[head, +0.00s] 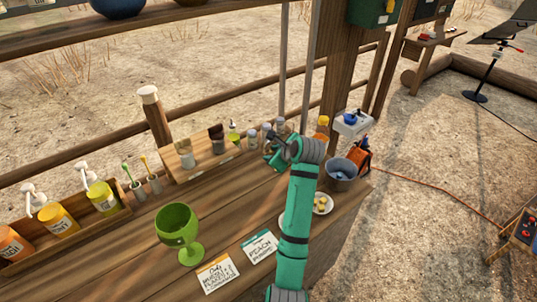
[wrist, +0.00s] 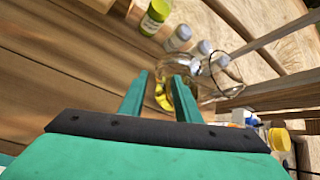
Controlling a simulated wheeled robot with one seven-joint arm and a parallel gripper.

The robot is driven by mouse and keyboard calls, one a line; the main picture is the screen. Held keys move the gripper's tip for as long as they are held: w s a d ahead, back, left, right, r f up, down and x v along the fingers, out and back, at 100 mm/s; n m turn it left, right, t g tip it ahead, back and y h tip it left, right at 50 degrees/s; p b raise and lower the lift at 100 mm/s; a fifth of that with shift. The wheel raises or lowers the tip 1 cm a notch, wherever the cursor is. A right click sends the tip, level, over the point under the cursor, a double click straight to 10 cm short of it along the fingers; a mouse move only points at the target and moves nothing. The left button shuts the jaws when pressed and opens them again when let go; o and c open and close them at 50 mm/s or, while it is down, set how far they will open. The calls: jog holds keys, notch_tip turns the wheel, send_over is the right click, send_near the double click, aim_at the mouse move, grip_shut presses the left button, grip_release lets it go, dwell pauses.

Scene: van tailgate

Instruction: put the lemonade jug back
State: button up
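A clear glass jug (wrist: 218,78) with yellow pieces in it shows in the wrist view, just beyond my fingers. In the head view I cannot make it out; my gripper and arm cover that part of the counter. My gripper (wrist: 161,75) has its two fingers apart, with glass and yellow showing between them. I cannot tell whether they touch the jug. In the head view my gripper (head: 273,151) is over the back of the wooden counter (head: 135,262), by the row of small bottles.
Small bottles (head: 253,139) stand along the back. A green goblet (head: 180,232), two cards (head: 217,273), a plate (head: 324,204) with yellow pieces and a metal bucket (head: 342,173) are on the counter. Pump bottles (head: 101,194) stand in a crate at left. Upright posts rise behind.

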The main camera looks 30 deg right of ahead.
jog(key=v, duration=0.7)
jog(key=shift+s+r, duration=0.25)
jog(key=shift+s, duration=0.05)
jog(key=shift+a, duration=0.1)
